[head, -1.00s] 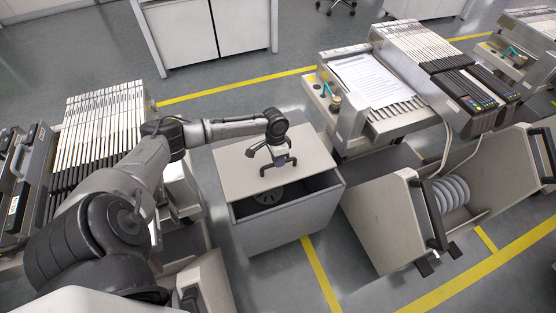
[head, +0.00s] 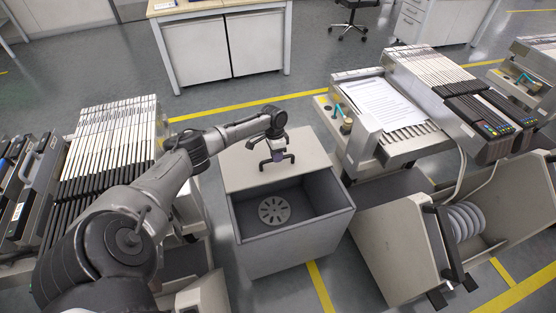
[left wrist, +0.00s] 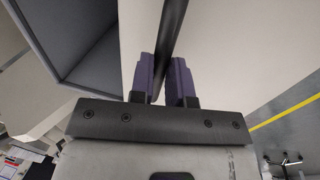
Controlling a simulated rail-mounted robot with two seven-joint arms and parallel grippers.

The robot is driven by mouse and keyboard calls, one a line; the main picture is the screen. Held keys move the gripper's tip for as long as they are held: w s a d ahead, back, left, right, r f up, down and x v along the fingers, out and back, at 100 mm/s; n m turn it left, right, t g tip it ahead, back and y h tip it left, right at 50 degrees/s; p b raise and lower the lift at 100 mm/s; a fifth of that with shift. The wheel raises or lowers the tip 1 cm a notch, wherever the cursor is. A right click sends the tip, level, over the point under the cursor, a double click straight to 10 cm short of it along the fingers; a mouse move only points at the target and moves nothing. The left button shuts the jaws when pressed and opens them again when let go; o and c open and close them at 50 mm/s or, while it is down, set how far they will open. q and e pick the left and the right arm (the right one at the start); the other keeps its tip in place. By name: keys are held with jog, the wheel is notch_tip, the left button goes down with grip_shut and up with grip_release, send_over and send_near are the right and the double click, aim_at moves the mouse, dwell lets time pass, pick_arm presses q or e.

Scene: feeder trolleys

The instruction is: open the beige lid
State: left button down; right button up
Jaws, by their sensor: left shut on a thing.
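The beige lid (head: 305,148) lies over the back part of a grey box (head: 290,248). The front part of the box is open, and a round perforated grey disc (head: 274,210) shows on its floor. A dark bar handle (head: 264,163) stands on the lid near its front edge. My left gripper (head: 279,157) is shut on this handle from above. In the left wrist view, the purple fingers (left wrist: 163,82) close on both sides of the dark handle (left wrist: 172,35), with the lid (left wrist: 240,45) beyond. My right gripper is not in view.
A feeder trolley (head: 110,150) with rows of feeders stands at the left, close to my left arm. Another unit (head: 405,145) with papers stands to the right. An open bin (head: 395,240) with white reels is at front right. A cabinet (head: 222,50) stands behind.

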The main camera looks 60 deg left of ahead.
pick_arm(q)
jog(key=c, duration=1.1)
grip_release()
jog(key=shift+r, duration=0.1)
notch_tip(320, 180, up, 13)
jog(key=a+p, duration=0.2)
jog(key=p, duration=0.3)
jog(key=shift+w+a+r, duration=0.2)
jog(key=shift+w+a, duration=0.05)
jog(key=shift+a, duration=0.1)
jog(key=shift+f, duration=0.1)
